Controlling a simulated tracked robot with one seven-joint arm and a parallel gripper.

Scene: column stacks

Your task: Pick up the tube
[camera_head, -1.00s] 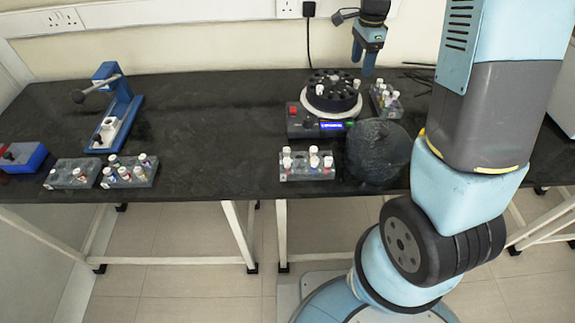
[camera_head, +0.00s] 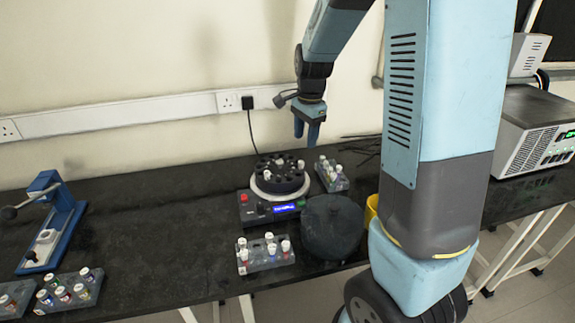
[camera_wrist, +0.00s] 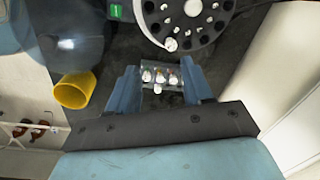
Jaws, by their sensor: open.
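Several white-capped tubes (camera_head: 331,165) stand in a small grey rack (camera_head: 342,186) to the right of a round black rotor. In the wrist view, the rack (camera_wrist: 147,63) and its tubes (camera_wrist: 159,77) show between my two blue fingers. My gripper (camera_head: 307,130) is open and empty, with its fingers pointing down above the back of the bench. It also shows in the wrist view (camera_wrist: 161,85). The fingers are apart from the tubes. Other tubes stand in a front rack (camera_head: 266,262) and in racks at the lower left (camera_head: 75,295). Which tube is meant cannot be told.
The rotor machine (camera_head: 280,185) holds a few capped tubes. A dark round lid (camera_head: 331,228) lies beside it, with a yellow cup (camera_wrist: 75,91) nearby. A blue press (camera_head: 52,222) stands at left and a grey instrument (camera_head: 535,130) at right. The bench's left middle is clear.

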